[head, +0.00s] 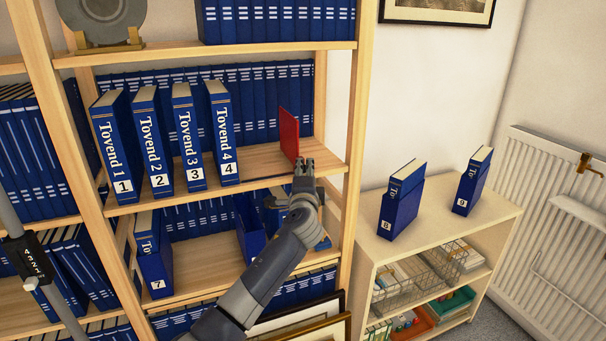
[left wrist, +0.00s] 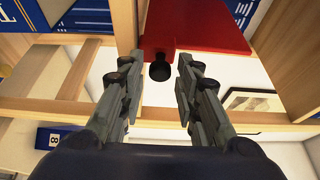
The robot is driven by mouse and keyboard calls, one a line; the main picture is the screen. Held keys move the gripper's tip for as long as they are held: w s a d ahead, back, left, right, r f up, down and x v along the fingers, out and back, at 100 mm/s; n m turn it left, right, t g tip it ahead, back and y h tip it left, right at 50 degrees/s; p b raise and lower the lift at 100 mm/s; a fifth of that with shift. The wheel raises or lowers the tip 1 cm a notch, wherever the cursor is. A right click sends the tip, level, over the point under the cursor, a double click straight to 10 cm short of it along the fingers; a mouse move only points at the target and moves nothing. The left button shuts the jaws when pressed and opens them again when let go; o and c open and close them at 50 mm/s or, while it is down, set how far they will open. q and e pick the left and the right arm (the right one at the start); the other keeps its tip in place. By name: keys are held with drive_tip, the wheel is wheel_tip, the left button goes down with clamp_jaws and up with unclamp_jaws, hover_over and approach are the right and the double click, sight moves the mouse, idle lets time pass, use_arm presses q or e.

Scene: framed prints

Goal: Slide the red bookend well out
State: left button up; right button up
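The red bookend (head: 289,133) stands upright near the right end of the middle shelf (head: 258,160), apart from the blue volumes Tovend 1 to Tovend 4 (head: 222,140). My left gripper (head: 304,166) is at the shelf's front edge, just in front of the bookend. In the left wrist view the red bookend (left wrist: 200,22) carries a dark round knob (left wrist: 160,71) at its near edge. My left gripper (left wrist: 158,66) is open there, one finger on each side of the knob with visible gaps. My right gripper is not in view.
The wooden upright (head: 357,110) is close to the right of my gripper. Volume 7 (head: 155,265) stands on the shelf below. Volumes 8 (head: 399,208) and 9 (head: 470,185) stand on a low cabinet (head: 440,220) to the right. The middle shelf is clear between Tovend 4 and the bookend.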

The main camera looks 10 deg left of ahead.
use_arm(q)
drive_tip(key=shift+w+f, duration=0.1)
drive_tip(key=shift+w, duration=0.05)
drive_tip(key=shift+s, duration=0.25)
drive_tip(key=s+d, duration=0.2)
drive_tip(key=s, duration=0.9)
drive_tip(key=shift+d, duration=0.2)
drive_tip(key=shift+s, duration=0.1)
